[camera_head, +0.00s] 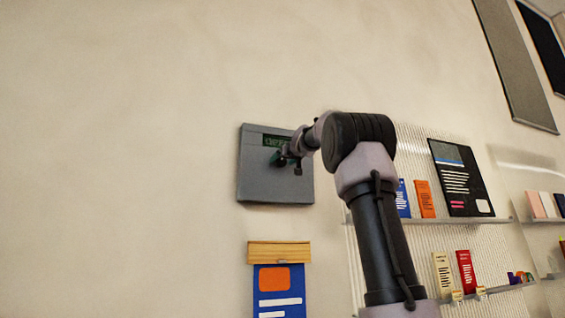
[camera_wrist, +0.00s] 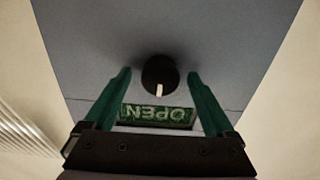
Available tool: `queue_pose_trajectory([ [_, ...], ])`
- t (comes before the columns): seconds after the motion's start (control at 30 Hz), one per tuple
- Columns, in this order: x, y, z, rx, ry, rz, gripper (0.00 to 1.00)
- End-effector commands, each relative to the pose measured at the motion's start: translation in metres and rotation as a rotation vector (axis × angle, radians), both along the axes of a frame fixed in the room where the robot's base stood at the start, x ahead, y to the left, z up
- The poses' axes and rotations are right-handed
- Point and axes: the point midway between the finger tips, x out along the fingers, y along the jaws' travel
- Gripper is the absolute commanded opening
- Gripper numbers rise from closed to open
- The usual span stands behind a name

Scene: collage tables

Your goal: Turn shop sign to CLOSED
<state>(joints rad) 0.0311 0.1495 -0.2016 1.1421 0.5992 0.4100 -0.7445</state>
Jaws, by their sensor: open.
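The shop sign is a grey square box (camera_head: 260,180) on the wall in the head view. Its small green display (camera_head: 272,141) is partly hidden by my gripper. In the wrist view the display (camera_wrist: 157,114) reads OPEN, upside down. A round black knob (camera_wrist: 160,75) with a white mark sits on the grey face. My gripper (camera_wrist: 159,76) has its two green fingers apart, one on each side of the knob, with gaps visible on both sides. In the head view my gripper (camera_head: 287,160) is at the upper right part of the box.
A blue banner (camera_head: 279,290) on a wooden strip hangs below the box. To the right, a ribbed panel with shelves (camera_head: 430,221) holds books and a black poster (camera_head: 461,178). The wall (camera_head: 120,160) to the left is bare.

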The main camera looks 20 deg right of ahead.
Motion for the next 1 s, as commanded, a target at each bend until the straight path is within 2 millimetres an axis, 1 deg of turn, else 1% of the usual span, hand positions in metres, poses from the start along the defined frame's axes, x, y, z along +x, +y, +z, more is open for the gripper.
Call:
queue_pose_trajectory([
  [0.1,0.0036,0.0002,-0.0001,0.0,0.0,0.0,0.9],
  [0.3,0.0035,0.0002,-0.0001,0.0,0.0,0.0,0.9],
  [0.33,0.0035,0.0003,-0.0001,0.0,0.0,0.0,0.82],
  [0.37,0.0034,0.0003,0.0,0.0,0.0,0.0,0.7],
  [0.4,0.0034,0.0003,-0.0001,0.0,0.0,0.0,0.55],
  [0.47,0.0034,0.0003,-0.0001,0.0,0.0,0.0,0.32],
  [0.5,0.0033,0.0003,-0.0001,0.0,0.0,0.0,0.17],
  [0.53,0.0033,0.0003,-0.0001,0.0,0.0,0.0,0.05],
  [0.57,0.0033,0.0003,0.0,0.0,0.0,0.0,0.04],
  [0.77,0.0032,0.0003,0.0,0.014,0.0,0.0,0.04],
  [1.0,0.0031,0.0002,0.0,0.112,0.0,0.0,0.04],
])
